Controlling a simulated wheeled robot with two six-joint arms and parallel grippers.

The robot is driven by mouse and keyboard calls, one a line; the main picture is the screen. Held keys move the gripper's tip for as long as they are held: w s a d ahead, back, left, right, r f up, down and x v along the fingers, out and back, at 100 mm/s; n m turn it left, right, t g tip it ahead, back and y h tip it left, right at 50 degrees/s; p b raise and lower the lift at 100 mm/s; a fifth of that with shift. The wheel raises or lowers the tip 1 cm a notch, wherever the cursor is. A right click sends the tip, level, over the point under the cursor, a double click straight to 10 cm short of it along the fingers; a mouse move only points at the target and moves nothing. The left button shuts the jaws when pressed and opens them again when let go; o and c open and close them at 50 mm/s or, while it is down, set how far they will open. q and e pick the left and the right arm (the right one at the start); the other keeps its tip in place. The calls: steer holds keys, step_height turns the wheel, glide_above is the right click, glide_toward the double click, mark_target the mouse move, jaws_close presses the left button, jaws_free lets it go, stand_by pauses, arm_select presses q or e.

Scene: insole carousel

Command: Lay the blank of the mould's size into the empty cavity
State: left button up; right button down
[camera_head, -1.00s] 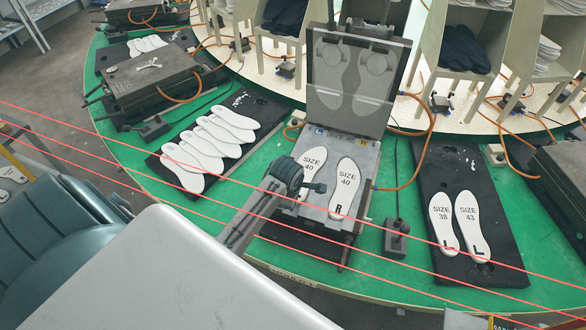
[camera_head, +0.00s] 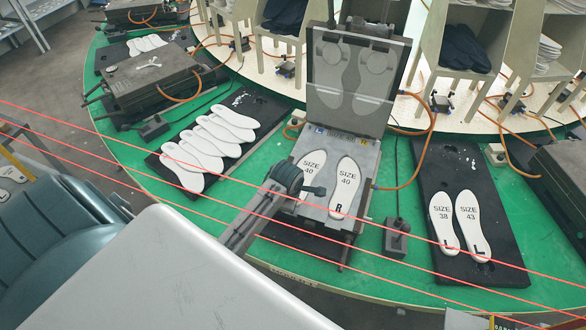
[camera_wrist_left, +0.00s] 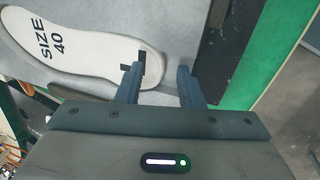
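The open mould (camera_head: 362,213) stands on the green table with its lid (camera_head: 357,75) raised. A white size 40 blank marked R (camera_head: 345,188) lies in the right-hand cavity. Another white size 40 blank (camera_head: 313,160) lies over the left-hand cavity; my arm hides its heel in the head view. I cannot tell whether it is fully seated. In the left wrist view this blank (camera_wrist_left: 80,50) lies flat, its heel mark partly behind one finger. My left gripper (camera_wrist_left: 158,75) is open, its fingers apart at the heel end. My right gripper is not in view.
Size 38 (camera_head: 443,225) and size 43 (camera_head: 472,227) blanks lie on the black board (camera_head: 440,170) at right. Several white insoles (camera_head: 205,145) lie on the left board. A closed mould (camera_head: 150,78) stands further left. An orange hose (camera_head: 433,120) curves beside the lid.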

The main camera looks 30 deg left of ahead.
arm_select(q)
steer(key=shift+r, duration=0.1)
steer(key=shift+s+r, duration=0.1)
steer(key=shift+r, duration=0.2)
steer(key=b+v, duration=0.2)
steer(key=v, duration=0.8)
steer(key=shift+s, duration=0.1)
